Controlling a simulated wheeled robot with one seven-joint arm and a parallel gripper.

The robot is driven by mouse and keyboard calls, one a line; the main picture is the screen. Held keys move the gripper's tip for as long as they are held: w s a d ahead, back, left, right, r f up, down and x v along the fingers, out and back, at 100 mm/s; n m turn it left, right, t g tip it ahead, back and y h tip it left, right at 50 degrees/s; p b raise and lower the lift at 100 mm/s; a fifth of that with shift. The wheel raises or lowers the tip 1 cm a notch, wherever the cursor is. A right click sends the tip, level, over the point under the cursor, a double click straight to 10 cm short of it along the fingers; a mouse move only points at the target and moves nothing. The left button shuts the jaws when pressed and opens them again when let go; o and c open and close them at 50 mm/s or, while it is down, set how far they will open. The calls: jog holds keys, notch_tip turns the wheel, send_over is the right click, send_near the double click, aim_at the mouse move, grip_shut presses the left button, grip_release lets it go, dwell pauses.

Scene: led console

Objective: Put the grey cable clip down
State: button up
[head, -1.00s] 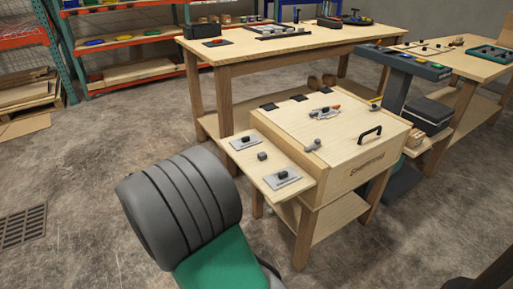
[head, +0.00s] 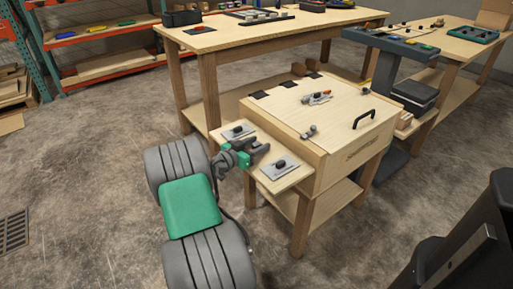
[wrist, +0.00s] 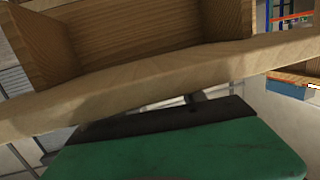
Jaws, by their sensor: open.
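My gripper (head: 258,148) is open at the left edge of the small side shelf (head: 297,176) of the wooden console, between two grey plates with black knobs. The rear plate (head: 237,131) and the front plate (head: 281,168) lie on that shelf. I cannot make out the grey cable clip separately now; the fingers cover the spot where it showed earlier. I cannot tell whether it touches them. The wrist view shows a pale wooden edge (wrist: 130,88) close up, and not the clip.
A large workbench (head: 270,38) stands behind. Open concrete floor (head: 90,180) lies to the left.

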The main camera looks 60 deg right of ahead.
jog(key=shift+a, duration=0.1)
grip_shut()
dwell(0.3)
